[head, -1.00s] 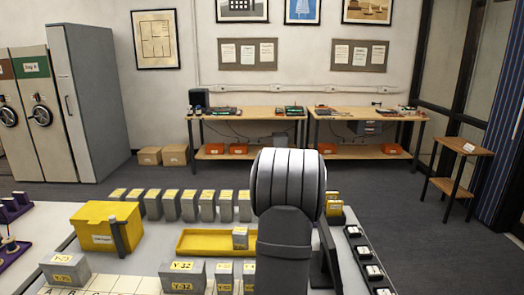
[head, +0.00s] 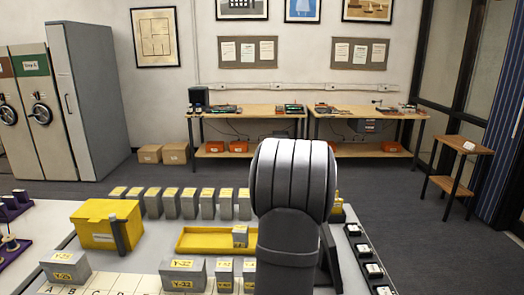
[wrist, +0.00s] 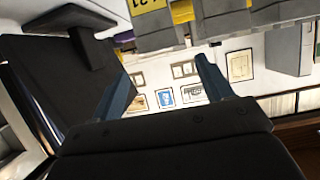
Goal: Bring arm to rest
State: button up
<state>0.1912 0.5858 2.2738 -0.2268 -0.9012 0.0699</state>
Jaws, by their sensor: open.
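My arm rises in front of the head view, right of centre, and hides part of the table behind it. My gripper does not show in the head view. In the wrist view my gripper (wrist: 160,88) is open, its two blue-grey fingers apart with nothing between them. Beyond the fingers the wrist view shows the wall with framed pictures, in a tilted view. Grey boxes with yellow labels (wrist: 150,22) show at the top of the wrist view, apart from the fingers.
A yellow box (head: 92,232), a yellow tray (head: 200,241) holding a small grey box (head: 240,236), and a row of grey boxes (head: 188,204) stand on the table. A larger grey box (head: 183,273) stands in front. A black rack (head: 362,252) lies at the right edge.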

jog(key=v, duration=0.5)
jog(key=x, duration=1.2)
jog(key=shift+w+r, duration=0.15)
jog(key=shift+w, duration=0.05)
jog(key=w+d+r, duration=0.1)
jog(key=d+r, duration=0.2)
jog(key=r, duration=0.7)
jog(key=w+d+r, duration=0.1)
jog(key=d+r, duration=0.2)
jog(key=r, duration=0.7)
jog(key=s+d+r+m+h, duration=0.1)
jog(key=d+r, duration=0.5)
jog(key=d, duration=0.4)
jog(key=s+d+f+m+h, duration=0.1)
jog(key=s+d+f, duration=0.3)
jog(key=d, duration=0.3)
jog(key=shift+s+d+f+h, duration=0.15)
jog(key=shift+s+f+h, duration=0.15)
jog(key=shift+s+f, duration=0.15)
